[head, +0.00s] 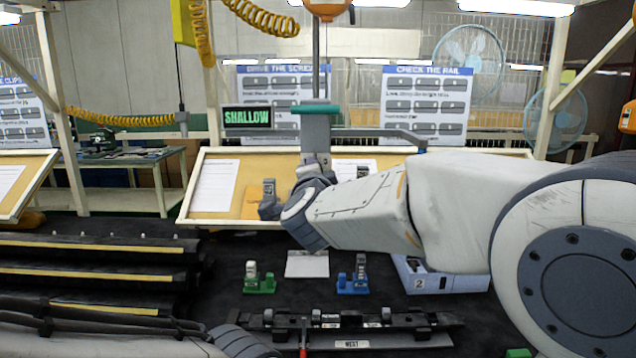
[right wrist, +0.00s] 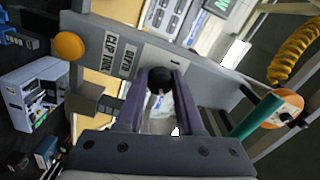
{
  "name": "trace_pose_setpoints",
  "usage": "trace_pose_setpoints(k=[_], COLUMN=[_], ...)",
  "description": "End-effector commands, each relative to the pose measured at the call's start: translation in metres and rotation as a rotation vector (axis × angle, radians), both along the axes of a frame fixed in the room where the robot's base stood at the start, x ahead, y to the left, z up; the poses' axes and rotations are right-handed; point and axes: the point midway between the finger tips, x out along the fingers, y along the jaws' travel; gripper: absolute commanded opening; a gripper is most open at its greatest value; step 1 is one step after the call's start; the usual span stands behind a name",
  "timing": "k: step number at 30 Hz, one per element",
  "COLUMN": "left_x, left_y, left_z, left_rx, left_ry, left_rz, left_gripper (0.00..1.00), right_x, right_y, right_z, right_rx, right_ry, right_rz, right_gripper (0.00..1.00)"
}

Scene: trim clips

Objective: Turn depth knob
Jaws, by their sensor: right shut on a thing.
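The driver station's grey post (head: 317,133) stands at the back middle, with a teal collar and a display (head: 247,117) reading "SHALLOW". My right gripper (right wrist: 162,74) is shut on the black depth knob (right wrist: 160,82) on the grey labelled plate (right wrist: 115,58). In the head view, my right wrist and the post's lower end hide the knob. My left arm comes in low at the left; its wrist shows at the bottom edge, and its fingers are out of the picture.
A dark rail fixture (head: 350,322) lies at the front middle. A green clip holder (head: 260,285), a blue clip holder (head: 353,286) and a blue-grey bin (head: 445,281) stand behind it. Dark trim rails (head: 95,262) fill the left. A grey lever (head: 385,135) sticks out right of the post.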

Motion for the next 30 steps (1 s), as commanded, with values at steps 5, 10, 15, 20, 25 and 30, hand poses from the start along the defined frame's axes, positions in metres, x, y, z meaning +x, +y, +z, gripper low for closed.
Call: trace_pose_setpoints(k=[5, 10, 15, 20, 25, 30], left_x=[0.0, 0.0, 0.0, 0.0, 0.0, 0.0], left_y=[0.0, 0.0, 0.0, 0.0, 0.0, 0.0], left_z=[-0.0052, -0.0055, -0.0054, -0.0054, -0.0054, -0.0057], left_rx=[0.0, 0.0, 0.0, 0.0, 0.0, 0.0], left_ry=[0.0, 0.0, 0.0, 0.0, 0.0, 0.0], left_rz=[0.0, 0.0, 0.0, 0.0, 0.0, 0.0], left_gripper=[0.5, 0.5, 0.5, 0.5, 0.5, 0.5], right_x=[0.0001, 0.0001, 0.0001, 0.0001, 0.0001, -0.0005], right_y=[-0.0001, -0.0003, -0.0004, -0.0004, -0.0003, -0.0001], right_z=[-0.0005, 0.0001, 0.0002, 0.0002, 0.0002, 0.0], right_rx=[0.036, 0.045, 0.045, 0.044, 0.043, 0.043], right_ry=[0.0, 0.001, 0.001, 0.001, 0.0, 0.0], right_rz=[-0.001, -0.001, -0.001, -0.001, -0.001, 0.0], right_gripper=[0.0, 0.0, 0.0, 0.55, 0.66, 0.66])
